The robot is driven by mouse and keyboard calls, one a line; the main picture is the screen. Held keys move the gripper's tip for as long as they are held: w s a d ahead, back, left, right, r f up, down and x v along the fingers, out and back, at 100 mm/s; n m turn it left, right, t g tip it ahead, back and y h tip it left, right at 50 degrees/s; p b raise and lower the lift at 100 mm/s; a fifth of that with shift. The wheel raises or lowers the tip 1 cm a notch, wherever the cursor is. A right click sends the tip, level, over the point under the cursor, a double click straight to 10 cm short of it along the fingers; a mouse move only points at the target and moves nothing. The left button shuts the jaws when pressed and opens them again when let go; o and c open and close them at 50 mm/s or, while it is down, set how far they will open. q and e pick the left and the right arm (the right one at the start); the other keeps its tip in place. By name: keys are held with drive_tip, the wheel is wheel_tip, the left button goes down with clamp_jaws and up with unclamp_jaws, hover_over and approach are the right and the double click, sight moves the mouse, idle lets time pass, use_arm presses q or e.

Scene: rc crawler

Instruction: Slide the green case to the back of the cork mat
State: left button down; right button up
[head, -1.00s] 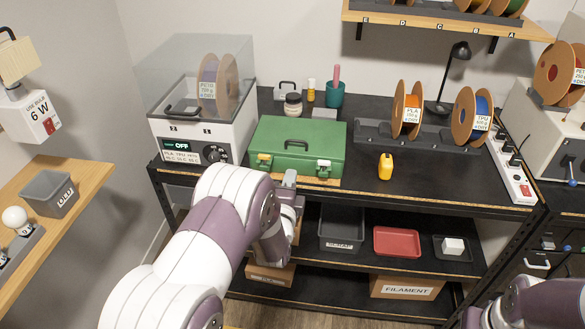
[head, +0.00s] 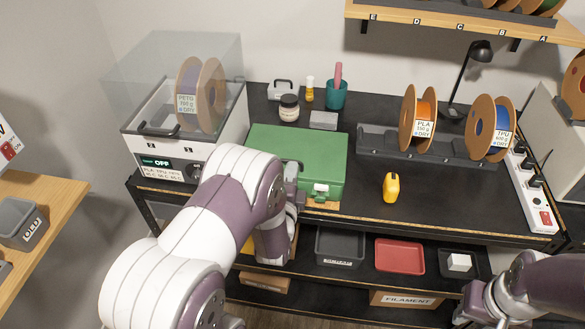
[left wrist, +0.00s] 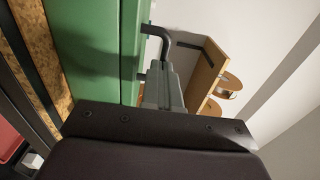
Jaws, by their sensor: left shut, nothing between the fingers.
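The green case (head: 320,148) lies flat on the dark bench, its latched front facing me. A strip of the cork mat (head: 322,206) shows along its front edge; the rest is hidden under it. In the left wrist view the case's green front (left wrist: 95,50) fills the left, with cork (left wrist: 35,60) beside it. My left gripper (head: 292,170) is shut and empty at the case's front, near its middle. In the left wrist view its fingers (left wrist: 160,85) are beside the dark handle (left wrist: 158,38); contact is unclear. At bottom right, my right arm shows, but its fingers cannot be made out.
Behind the case stand a jar (head: 289,108), a small grey block (head: 324,120) and a teal cup (head: 337,95). The clear-lidded dryer (head: 185,150) is close at left. A yellow bottle (head: 391,187) stands right, before the spool rack (head: 375,146).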

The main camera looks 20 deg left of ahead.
sight(296, 159)
use_arm(q)
drive_tip(key=shift+s, duration=0.1)
drive_tip(key=b+x, duration=0.3)
drive_tip(key=x, duration=0.4)
drive_tip(key=shift+f+b, duration=0.2)
drive_tip(key=shift+b, duration=0.2)
drive_tip(key=shift+w+r, duration=0.1)
drive_tip(key=shift+w, duration=0.3)
drive_tip(key=shift+r, duration=0.1)
